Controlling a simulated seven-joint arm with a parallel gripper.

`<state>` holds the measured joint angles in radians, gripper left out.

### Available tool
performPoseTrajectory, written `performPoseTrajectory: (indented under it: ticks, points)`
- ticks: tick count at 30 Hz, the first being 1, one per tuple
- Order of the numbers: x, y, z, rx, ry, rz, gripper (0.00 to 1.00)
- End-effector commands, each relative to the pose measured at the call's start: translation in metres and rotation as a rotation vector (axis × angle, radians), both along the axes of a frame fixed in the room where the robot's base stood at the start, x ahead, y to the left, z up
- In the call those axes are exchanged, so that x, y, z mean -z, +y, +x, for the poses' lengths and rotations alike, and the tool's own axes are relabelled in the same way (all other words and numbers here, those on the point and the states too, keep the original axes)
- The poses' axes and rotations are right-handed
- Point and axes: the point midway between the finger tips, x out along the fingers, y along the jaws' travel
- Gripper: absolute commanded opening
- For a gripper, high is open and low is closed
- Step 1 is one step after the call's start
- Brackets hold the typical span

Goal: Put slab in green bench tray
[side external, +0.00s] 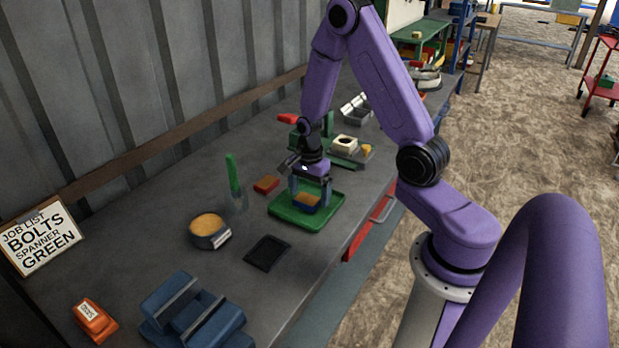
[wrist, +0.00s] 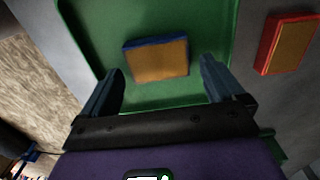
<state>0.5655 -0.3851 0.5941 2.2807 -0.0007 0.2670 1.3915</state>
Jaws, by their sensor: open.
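The green bench tray (side external: 283,212) lies on the bench, and it fills much of the wrist view (wrist: 205,22). A slab with a tan top and blue sides (side external: 306,201) rests in the tray; it shows flat on the tray floor in the wrist view (wrist: 158,61). My gripper (side external: 309,192) is over the tray with its fingers down near the slab. In the wrist view my gripper (wrist: 160,82) is open, with a finger to each side of the slab and gaps between. A similar red-sided slab (side external: 266,185) lies outside the tray, also seen in the wrist view (wrist: 291,45).
A green machine (side external: 343,158) stands behind the tray.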

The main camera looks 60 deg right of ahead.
Motion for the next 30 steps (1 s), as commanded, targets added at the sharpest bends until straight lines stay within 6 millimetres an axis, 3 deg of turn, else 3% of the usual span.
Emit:
performPoseTrajectory:
  ticks: [21,30]
  points:
    - [-0.1,0.0,0.001,0.0,-0.006,-0.001,0.95]
    - [-0.121,0.004,0.0,-0.028,-0.002,0.0,0.95]
